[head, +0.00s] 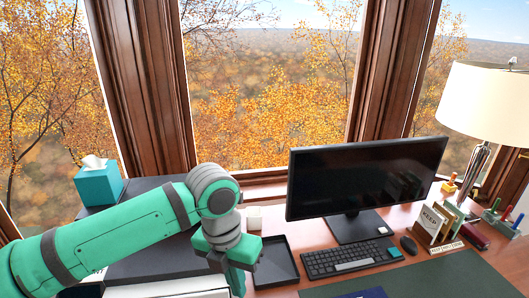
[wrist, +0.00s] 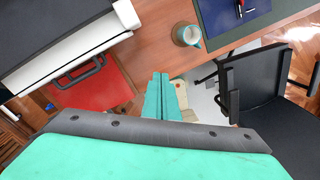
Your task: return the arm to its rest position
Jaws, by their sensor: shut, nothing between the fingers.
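My arm is green with grey joints and reaches in from the lower left of the head view. My gripper (head: 237,280) points down at its end, near the front of the desk and left of the black tray. In the wrist view my gripper (wrist: 160,80) shows two teal fingers pressed together with nothing between them. They hang over the desk's edge area, with a red object with a dark handle (wrist: 95,85) to the left. The fingertips in the head view are partly cut off by the frame's bottom.
A monitor (head: 365,178), keyboard (head: 345,260) and lamp (head: 488,100) stand on the desk right of my arm. A tissue box (head: 99,185) sits at the left behind it. A mug (wrist: 187,35) is near the desk edge, and a dark chair (wrist: 255,85) is at the right.

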